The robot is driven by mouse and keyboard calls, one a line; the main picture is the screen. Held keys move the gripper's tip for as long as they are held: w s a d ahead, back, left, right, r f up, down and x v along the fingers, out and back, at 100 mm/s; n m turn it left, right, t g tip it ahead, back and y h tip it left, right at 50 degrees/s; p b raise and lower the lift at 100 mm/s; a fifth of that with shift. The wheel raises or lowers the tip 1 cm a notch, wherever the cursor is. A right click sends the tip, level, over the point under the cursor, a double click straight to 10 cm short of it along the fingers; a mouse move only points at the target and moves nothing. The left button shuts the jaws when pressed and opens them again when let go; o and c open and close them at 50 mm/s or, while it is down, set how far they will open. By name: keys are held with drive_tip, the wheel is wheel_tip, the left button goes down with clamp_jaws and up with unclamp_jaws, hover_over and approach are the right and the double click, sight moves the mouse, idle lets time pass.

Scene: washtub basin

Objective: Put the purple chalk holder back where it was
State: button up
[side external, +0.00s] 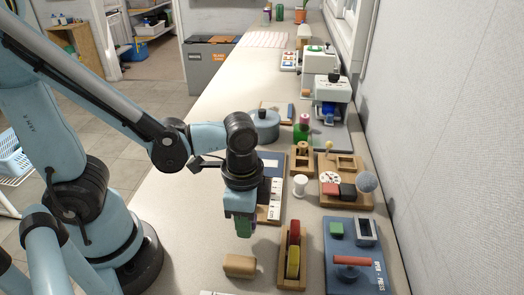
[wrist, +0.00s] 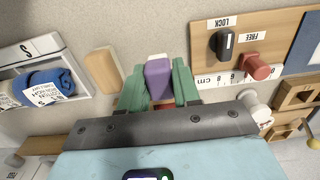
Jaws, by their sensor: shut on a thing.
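The purple chalk holder (wrist: 158,80) is between the two green fingers of my gripper (wrist: 159,90) in the wrist view. It has a pale end, and a bit of red shows near its lower end. My gripper is shut on it. In the side external view my gripper (side external: 239,222) points down above the pale worktop, behind a wooden block (side external: 239,266). The chalk holder is not clearly visible there, being hidden by the fingers. I cannot tell from these frames which spot it came from.
A wooden rack (side external: 305,232) with red and yellow pieces stands right of the block. A blue press board (side external: 342,283) lies further right. A LOCK/FREE board (wrist: 277,30) and a tray with a blue cloth roll (wrist: 48,88) flank my gripper. A white spool (side external: 300,186) stands nearby.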

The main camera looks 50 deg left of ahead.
drive_tip(key=shift+f, duration=1.55)
drive_tip(key=shift+f, duration=0.1)
drive_tip(key=o, duration=1)
drive_tip(key=shift+r, duration=6)
drive_tip(key=w+a+n+t, duration=0.2)
drive_tip(key=a+n, duration=0.1)
drive_tip(key=w+a+r+n+t, duration=0.1)
drive_tip(key=w+a+n+t, duration=0.1)
drive_tip(key=a+n, duration=0.1)
drive_tip(key=w+a+n+t, duration=0.2)
drive_tip(key=a+n+t, duration=0.1)
drive_tip(key=shift+a+r, duration=0.25)
drive_tip(key=shift+a, duration=0.1)
